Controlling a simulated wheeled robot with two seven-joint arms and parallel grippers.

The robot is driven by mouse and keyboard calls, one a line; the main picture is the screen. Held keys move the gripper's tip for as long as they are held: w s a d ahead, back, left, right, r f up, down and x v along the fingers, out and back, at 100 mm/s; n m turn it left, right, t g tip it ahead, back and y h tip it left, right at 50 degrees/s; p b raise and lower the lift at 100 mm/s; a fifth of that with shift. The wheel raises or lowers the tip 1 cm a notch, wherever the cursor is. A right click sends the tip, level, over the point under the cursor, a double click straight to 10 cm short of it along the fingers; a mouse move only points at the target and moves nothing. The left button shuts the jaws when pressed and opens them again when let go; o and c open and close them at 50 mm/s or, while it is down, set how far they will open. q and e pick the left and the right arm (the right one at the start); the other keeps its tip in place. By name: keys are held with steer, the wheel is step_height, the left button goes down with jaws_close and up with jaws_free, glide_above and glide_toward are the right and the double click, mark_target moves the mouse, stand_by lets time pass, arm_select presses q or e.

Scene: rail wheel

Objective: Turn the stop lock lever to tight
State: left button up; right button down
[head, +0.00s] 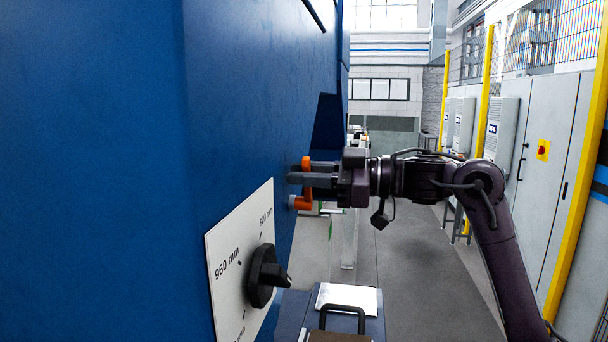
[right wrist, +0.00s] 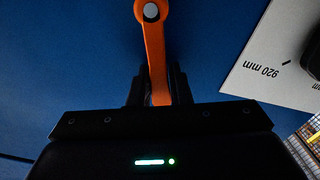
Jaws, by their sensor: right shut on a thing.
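The stop lock lever is an orange handle (head: 304,201) on the side of the blue machine. In the head view it stands roughly upright beside the machine wall, partly hidden by my right gripper (head: 301,181). My right gripper reaches in from the right and its fingers are shut on the lever. In the right wrist view the orange lever (right wrist: 154,50) runs from a round pivot with a grey centre down between the two dark fingers (right wrist: 158,88). No tight or loose marking is readable. My left gripper is not in view.
A white plate (head: 228,240) with a black rotary knob (head: 264,276) and millimetre marks is on the blue machine (head: 255,130), near the lever. A blue box with a black handle (head: 343,312) stands below. Grey cabinets (head: 545,160) and yellow posts line the right; the aisle floor (head: 405,255) is free.

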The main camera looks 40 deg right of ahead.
steer(key=m, duration=0.1)
steer(key=w+d+m+p, duration=0.1)
steer(key=m, duration=0.1)
steer(key=shift+w+d+r+m, duration=0.15)
steer(key=shift+d+r+m, duration=0.15)
steer(key=shift+r, duration=0.05)
steer(key=shift+d, duration=0.1)
stand_by(0.3)
steer(key=c, duration=1.3)
jaws_free()
steer(key=shift+w+f+m, duration=0.1)
steer(key=shift+m, duration=0.2)
steer(key=shift+c, duration=0.2)
